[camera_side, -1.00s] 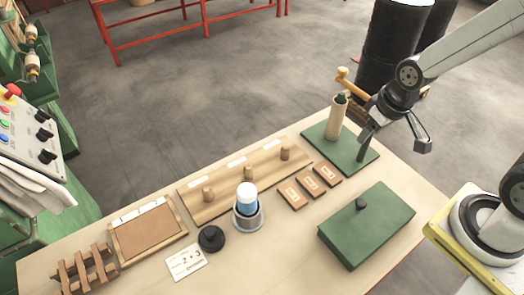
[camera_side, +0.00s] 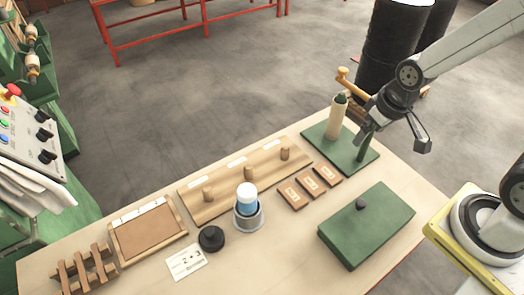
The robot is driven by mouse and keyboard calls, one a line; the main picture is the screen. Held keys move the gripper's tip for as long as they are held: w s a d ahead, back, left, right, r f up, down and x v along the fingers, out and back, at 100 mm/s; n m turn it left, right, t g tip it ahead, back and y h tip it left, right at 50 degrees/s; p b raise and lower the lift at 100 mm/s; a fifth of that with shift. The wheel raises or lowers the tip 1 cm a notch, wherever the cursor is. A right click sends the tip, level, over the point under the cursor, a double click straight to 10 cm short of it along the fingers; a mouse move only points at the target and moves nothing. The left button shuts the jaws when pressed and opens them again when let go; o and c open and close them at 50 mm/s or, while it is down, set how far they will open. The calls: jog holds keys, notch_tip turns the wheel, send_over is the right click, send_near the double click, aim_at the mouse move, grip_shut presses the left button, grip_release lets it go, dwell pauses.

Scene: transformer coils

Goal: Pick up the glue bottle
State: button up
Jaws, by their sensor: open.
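A blue bottle with a white top (camera_side: 247,196), which looks like the glue bottle, stands upright in a light grey round holder (camera_side: 248,220) near the middle of the table. My gripper (camera_side: 393,142) is open and empty. It is up and to the right of the bottle in the picture, well apart from it, by the green winding stand. Nothing hides the bottle's upper part; its lower end is inside the holder.
A green stand (camera_side: 345,158) with a coil post and crank is close to my gripper. A green box (camera_side: 367,228) lies at right.

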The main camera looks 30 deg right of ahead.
jog(key=n+g, duration=0.3)
jog(key=n, duration=1.2)
send_near(247, 190)
jog(key=f, duration=0.3)
jog(key=d+f, duration=0.1)
jog(key=f, duration=0.1)
jog(key=shift+s+f, duration=0.1)
jog(key=shift+f, duration=0.2)
jog(key=shift+a+f+n, duration=0.15)
jog(key=shift+a+n, duration=0.25)
jog(key=shift+a, duration=0.1)
jog(key=shift+f, duration=0.1)
jog(key=shift+f, duration=1.2)
